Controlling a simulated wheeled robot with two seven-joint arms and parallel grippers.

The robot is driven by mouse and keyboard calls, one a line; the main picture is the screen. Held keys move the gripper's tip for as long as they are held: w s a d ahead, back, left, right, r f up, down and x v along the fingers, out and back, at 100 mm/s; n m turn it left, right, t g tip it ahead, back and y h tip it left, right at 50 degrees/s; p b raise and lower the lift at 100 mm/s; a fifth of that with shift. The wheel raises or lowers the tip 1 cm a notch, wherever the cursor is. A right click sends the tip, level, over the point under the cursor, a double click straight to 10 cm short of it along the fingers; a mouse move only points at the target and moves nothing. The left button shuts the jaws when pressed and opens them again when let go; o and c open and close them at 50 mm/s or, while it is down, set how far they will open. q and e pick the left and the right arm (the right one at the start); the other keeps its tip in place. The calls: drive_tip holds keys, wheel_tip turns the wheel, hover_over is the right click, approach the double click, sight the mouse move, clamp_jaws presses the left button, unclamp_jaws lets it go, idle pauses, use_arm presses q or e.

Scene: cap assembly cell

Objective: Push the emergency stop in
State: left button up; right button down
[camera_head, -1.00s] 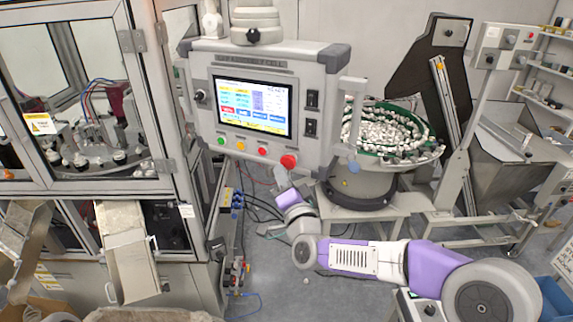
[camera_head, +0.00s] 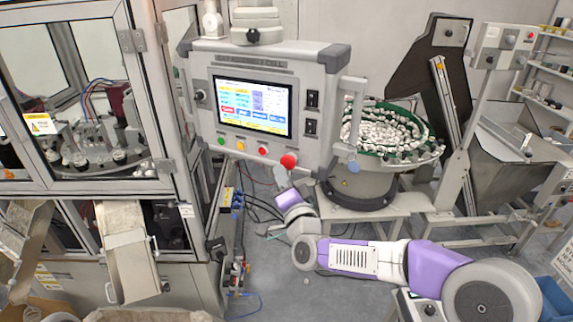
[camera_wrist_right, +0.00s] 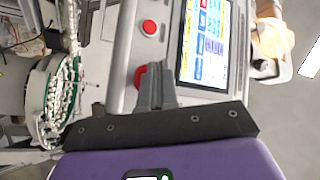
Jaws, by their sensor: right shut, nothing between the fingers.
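The emergency stop is the large red mushroom button (camera_head: 289,160) at the lower right corner of the grey control panel (camera_head: 320,145). My right gripper (camera_head: 279,172) is just below and slightly left of it in the head view, small and hard to make out there. In the right wrist view the grey fingers (camera_wrist_right: 155,78) are shut and empty. They cover part of the red emergency stop (camera_wrist_right: 140,76), which shows at their left side. I cannot tell whether the fingertips touch it. My left gripper is not in view.
A smaller red button (camera_head: 263,151), a yellow one and a green one sit in a row left of the emergency stop. A lit screen (camera_head: 252,103) is above them. A bowl feeder (camera_head: 360,190) stands right of the panel, and a glazed machine cabinet (camera_head: 170,120) stands left.

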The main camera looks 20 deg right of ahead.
idle(0.4)
drive_tip(key=shift+w+d+b, duration=0.3)
drive_tip(key=shift+w+b, duration=0.05)
drive_tip(key=shift+b, duration=0.05)
drive_tip(key=shift+w+d+b, duration=0.3)
drive_tip(key=shift+d, duration=0.05)
idle(0.8)
drive_tip(key=shift+a, duration=0.1)
drive_tip(key=shift+s+a+b, duration=0.55)
drive_tip(key=shift+s+b, duration=0.05)
drive_tip(key=shift+f, duration=0.1)
